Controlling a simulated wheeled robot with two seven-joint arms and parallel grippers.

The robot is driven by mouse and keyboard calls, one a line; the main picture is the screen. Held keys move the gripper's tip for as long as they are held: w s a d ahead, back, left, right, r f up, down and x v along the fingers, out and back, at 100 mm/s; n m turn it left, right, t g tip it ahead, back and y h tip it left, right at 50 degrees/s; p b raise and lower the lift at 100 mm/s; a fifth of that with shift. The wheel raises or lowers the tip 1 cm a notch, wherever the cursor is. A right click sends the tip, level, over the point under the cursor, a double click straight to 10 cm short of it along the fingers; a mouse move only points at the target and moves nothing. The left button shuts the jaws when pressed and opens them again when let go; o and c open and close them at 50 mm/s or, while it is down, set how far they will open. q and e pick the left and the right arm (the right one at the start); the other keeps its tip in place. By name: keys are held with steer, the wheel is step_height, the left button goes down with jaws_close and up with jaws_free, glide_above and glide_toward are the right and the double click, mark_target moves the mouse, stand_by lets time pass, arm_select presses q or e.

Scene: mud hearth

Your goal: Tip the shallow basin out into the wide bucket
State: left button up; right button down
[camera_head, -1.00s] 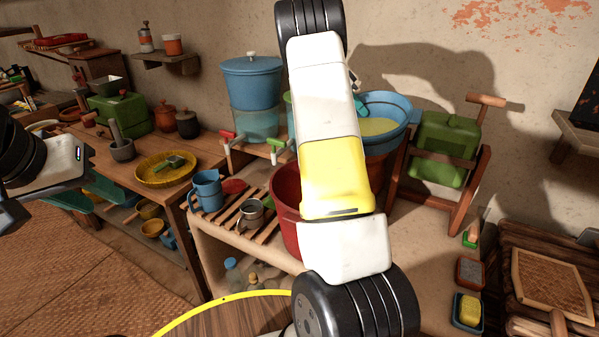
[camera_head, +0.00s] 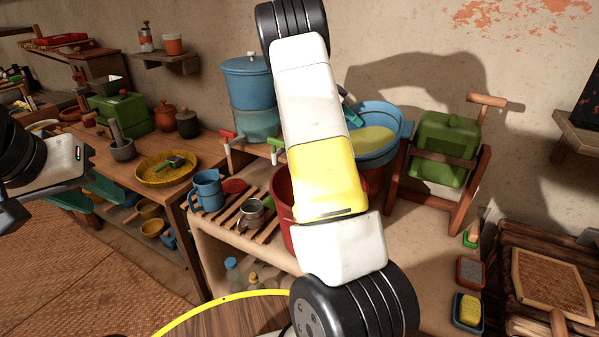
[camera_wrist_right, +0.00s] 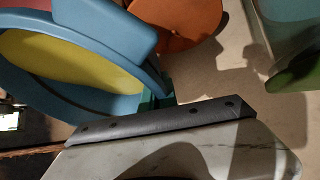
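The shallow basin (camera_head: 395,148) is blue with yellow contents, tilted, right of my right arm in the head view. Its rim and yellow inside also fill the upper left of the right wrist view (camera_wrist_right: 150,78). My right gripper (camera_wrist_right: 158,101) is at the basin's rim; its fingers are mostly hidden, but the basin moves with it and it looks shut on the rim. A red bucket (camera_head: 284,203), which looks like the wide bucket, stands behind my right forearm, largely hidden. My left gripper (camera_head: 10,213) is at the left edge, away from both, its fingertips unclear.
A slatted rack with a blue mug (camera_head: 207,190) and a metal mug (camera_head: 250,214) lies left of the red bucket. A blue water container (camera_head: 250,82) stands behind. A green container on a wooden stand (camera_head: 445,150) is close right of the basin.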

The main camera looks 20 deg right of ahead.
steer(key=shift+a+f, duration=0.1)
steer(key=shift+f, duration=0.1)
steer(key=shift+s+a+r+m+h, duration=0.1)
steer(key=shift+a+r+m+h, duration=0.1)
steer(key=shift+a+h, duration=0.4)
steer(key=shift+s+a+r+m+h, duration=0.1)
steer(key=shift+s+a+r+h, duration=0.05)
steer(key=shift+a+h, duration=0.45)
steer(key=shift+s+a+r+m+h, duration=0.1)
steer(key=shift+a+r+h, duration=0.1)
steer(key=shift+a+h, duration=0.4)
stand_by(1.0)
steer(key=shift+s+a+r+h, duration=0.1)
steer(key=shift+a+r+h, duration=0.45)
steer(key=shift+r+h, duration=0.35)
stand_by(0.5)
steer(key=shift+s+a+m+h, duration=0.15)
steer(key=shift+a+m+h, duration=0.25)
steer(key=shift+a+h, duration=0.35)
stand_by(0.6)
steer(key=shift+s+a+r+h, duration=0.1)
steer(key=shift+a+r+h, duration=0.35)
steer(key=shift+r, duration=0.3)
steer(key=shift+s+a+r+h, duration=0.1)
steer(key=shift+a+r+h, duration=0.3)
steer(key=shift+r, duration=0.35)
steer(key=shift+s+a+f+m+b, duration=0.1)
steer(key=shift+a+m+b, duration=0.25)
steer(key=shift+a, duration=0.3)
